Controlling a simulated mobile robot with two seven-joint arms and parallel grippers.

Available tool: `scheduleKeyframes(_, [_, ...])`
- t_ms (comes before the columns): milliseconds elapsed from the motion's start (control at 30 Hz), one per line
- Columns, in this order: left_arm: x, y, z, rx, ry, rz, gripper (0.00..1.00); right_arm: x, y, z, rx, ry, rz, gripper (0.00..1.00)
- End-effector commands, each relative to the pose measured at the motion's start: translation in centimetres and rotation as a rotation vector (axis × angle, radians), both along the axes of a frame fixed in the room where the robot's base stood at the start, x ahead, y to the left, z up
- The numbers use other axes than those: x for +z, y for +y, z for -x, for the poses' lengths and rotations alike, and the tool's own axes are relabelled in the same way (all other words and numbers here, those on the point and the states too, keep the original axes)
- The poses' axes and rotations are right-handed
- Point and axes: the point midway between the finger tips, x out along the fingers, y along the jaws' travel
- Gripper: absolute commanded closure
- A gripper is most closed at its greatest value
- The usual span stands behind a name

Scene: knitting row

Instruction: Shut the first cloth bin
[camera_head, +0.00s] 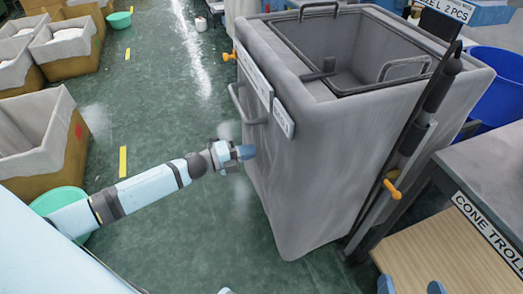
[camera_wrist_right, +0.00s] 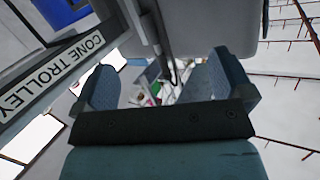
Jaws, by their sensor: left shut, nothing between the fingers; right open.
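The large grey cloth bin (camera_head: 315,160) stands at the centre right in the head view. Its top is open and I see into a dark-rimmed hollow with wire handles. White label plates and a grey bar handle (camera_head: 240,105) are on its left side. My left gripper (camera_head: 247,152) is shut and empty, at the bin's left wall below the handle; I cannot tell whether it touches. My right gripper (camera_head: 411,288) shows only its tips at the bottom edge of the head view. In the right wrist view it (camera_wrist_right: 158,82) is open, with no object clearly held between its fingers.
A dark pole with an orange knob (camera_head: 391,189) stands along the bin's right side. The cone trolley (camera_head: 490,175) is at the right, with a blue tub (camera_head: 499,95) behind. Cloth-lined boxes (camera_head: 40,140) and a green basin (camera_head: 60,201) are at left. Green floor lies between.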

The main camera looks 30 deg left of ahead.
Motion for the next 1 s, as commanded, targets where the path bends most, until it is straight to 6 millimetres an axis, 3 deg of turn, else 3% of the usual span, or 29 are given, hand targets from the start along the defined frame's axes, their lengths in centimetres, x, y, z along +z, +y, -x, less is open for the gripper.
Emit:
scheduleKeyframes(233, [0.0, -2.2, -2.6, 0.0, -0.002, 0.001, 1.0, 1.2, 0.5, -0.2, 0.009, -0.056, -0.035, 0.01])
scheduleKeyframes(767, [0.0, -2.7, -3.1, 0.0, 0.001, 0.001, 1.0, 1.8, 0.6, -0.4, 0.012, -0.075, -0.042, 0.01])
scheduleKeyframes(1000, [0.2, -4.1, -4.7, 0.0, -0.002, 0.002, 1.0, 1.7, 0.6, -0.4, 0.012, -0.066, -0.035, 0.01])
